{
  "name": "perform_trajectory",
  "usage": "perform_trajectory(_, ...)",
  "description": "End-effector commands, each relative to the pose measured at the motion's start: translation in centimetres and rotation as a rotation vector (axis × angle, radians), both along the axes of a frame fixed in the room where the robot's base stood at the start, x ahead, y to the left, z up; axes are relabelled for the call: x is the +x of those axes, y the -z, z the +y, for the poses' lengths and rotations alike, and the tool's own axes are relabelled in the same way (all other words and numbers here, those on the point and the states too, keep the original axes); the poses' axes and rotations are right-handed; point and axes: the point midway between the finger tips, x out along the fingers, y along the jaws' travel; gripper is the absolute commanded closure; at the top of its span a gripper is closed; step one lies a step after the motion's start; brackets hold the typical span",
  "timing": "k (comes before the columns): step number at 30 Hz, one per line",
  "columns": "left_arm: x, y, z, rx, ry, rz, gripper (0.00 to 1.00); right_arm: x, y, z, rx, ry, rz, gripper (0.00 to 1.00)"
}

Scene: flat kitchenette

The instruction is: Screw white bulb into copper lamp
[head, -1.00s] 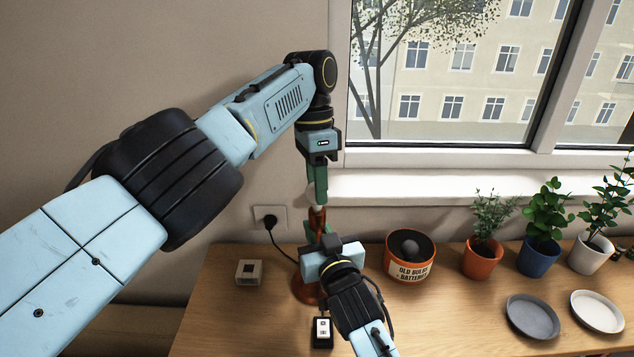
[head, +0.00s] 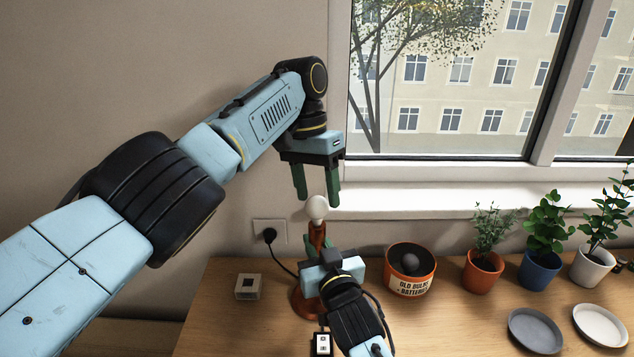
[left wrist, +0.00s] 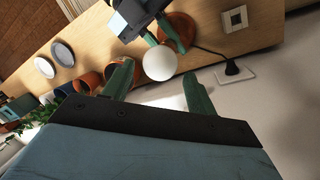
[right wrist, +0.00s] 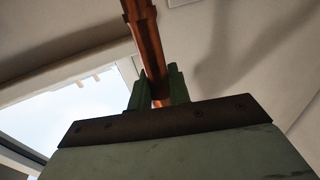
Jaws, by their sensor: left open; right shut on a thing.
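The white bulb (head: 317,208) sits upright at the top of the copper lamp (head: 317,237). It also shows as a white globe in the left wrist view (left wrist: 159,63). How deep the bulb sits in the socket cannot be told. My left gripper (head: 318,201) is open, its green fingers pointing down just above the bulb, apart from it. My right gripper (right wrist: 162,85) is shut on the lamp's copper stem (right wrist: 150,50). In the head view it covers the lower stem, and the round lamp base (head: 303,305) shows partly behind it.
An orange bin (head: 425,275) labelled for old bulbs and batteries holds a dark bulb (head: 410,262), right of the lamp. A small box (head: 248,287) stands left. A cord runs to a wall socket (head: 268,232). Potted plants (head: 483,270) and two plates (head: 535,330) are at the right.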

Motion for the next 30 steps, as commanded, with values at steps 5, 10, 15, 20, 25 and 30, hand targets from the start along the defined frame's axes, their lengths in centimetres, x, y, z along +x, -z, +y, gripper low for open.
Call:
perform_trajectory(5, 0.4, -0.4, 0.2, 0.016, -0.326, 0.028, 0.43, -0.1, 0.3, 0.0, -0.002, 0.0, 0.006, 1.0)
perform_trajectory(10, 0.9, -0.9, 0.5, 0.028, -0.641, 0.062, 0.43, -0.1, 0.3, 0.0, -0.002, 0.0, 0.006, 1.0)
perform_trajectory(15, 1.3, -1.4, 0.8, 0.034, -0.959, 0.109, 0.43, -0.1, 0.3, 0.0, -0.002, 0.0, 0.006, 1.0)
perform_trajectory(20, 1.6, -1.8, 1.2, 0.045, -1.256, 0.157, 0.43, -0.1, 0.3, 0.0, -0.002, 0.0, 0.006, 1.0)
perform_trajectory(25, 1.9, -2.1, 1.7, 0.055, -1.572, 0.214, 0.43, -0.1, 0.3, 0.0, -0.002, 0.0, 0.006, 1.0)
perform_trajectory(30, 2.2, -2.4, 2.2, 0.06, -1.89, 0.284, 0.43, -0.1, 0.3, 0.0, -0.002, 0.0, 0.006, 1.0)
